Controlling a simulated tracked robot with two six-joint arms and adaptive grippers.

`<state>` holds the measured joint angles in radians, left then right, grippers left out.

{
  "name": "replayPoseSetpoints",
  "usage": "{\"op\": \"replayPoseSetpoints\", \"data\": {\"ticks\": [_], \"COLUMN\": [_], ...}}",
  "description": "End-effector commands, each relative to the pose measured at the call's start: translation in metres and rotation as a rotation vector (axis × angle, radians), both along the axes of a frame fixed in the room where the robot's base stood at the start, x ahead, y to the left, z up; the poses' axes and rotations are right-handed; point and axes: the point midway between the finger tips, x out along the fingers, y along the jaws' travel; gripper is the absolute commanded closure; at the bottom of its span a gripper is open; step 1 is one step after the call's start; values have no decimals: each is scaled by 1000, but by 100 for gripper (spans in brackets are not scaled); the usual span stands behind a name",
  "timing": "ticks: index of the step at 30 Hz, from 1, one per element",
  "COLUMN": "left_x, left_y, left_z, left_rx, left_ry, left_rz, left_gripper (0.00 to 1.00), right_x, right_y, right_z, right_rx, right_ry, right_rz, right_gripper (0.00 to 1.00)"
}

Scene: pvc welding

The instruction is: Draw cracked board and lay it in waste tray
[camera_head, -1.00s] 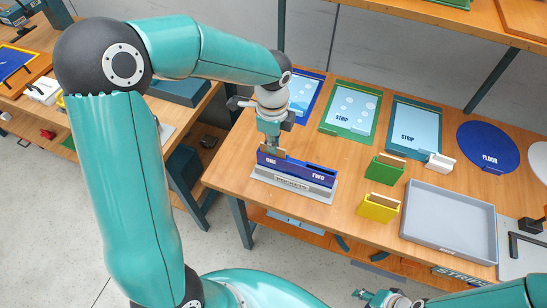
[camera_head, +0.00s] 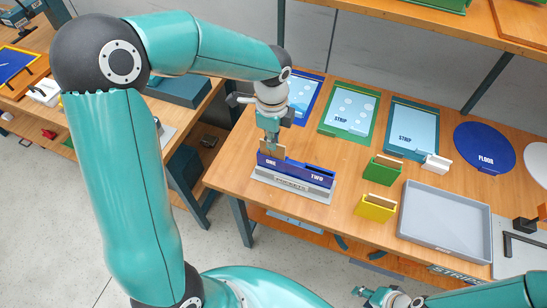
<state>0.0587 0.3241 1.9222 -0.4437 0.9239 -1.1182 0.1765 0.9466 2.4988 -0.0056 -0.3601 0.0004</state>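A thin brown board (camera_head: 278,151) stands upright in pocket ONE of the blue pocket block (camera_head: 299,173), its lower part hidden inside. My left gripper (camera_head: 270,143) points down over pocket ONE and appears shut on the board's upper edge. A shallow, empty grey tray (camera_head: 492,226) lies on the table to the right of the pockets. My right gripper (camera_head: 366,295) is at the bottom edge, low in front of the table, and looks empty. Its finger opening is too small to judge. Any crack in the board cannot be made out.
Strip boards (camera_head: 348,108) and a blue round floor plate (camera_head: 485,147) line the back. Shelves overhang behind.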

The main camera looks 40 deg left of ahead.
Motion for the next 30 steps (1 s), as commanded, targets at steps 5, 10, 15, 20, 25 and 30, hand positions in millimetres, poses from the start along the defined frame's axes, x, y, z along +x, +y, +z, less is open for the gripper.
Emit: {"op": "replayPoseSetpoints", "data": {"ticks": [5,10,15,20,25,30], "left_x": [0,0,0,0,0,0], "left_y": [0,0,0,0,0,0], "left_z": [12,20,29,37,45,54], "left_rx": [0,0,-1,-1,0,0], "left_ry": [-1,-1,-1,-1,-1,-1], "left_rz": [0,0,0,0,0,0], "left_gripper": [100,100,100,100,100,100], "right_x": [0,0,0,0,0,0], "right_y": [0,0,0,0,0,0], "right_z": [10,17,24,30,37,44], "right_rx": [0,0,0,0,0,0], "right_ry": [0,0,0,0,0,0], "right_rz": [0,0,0,0,0,0], "right_gripper": [60,60,60,60,60,60]}}
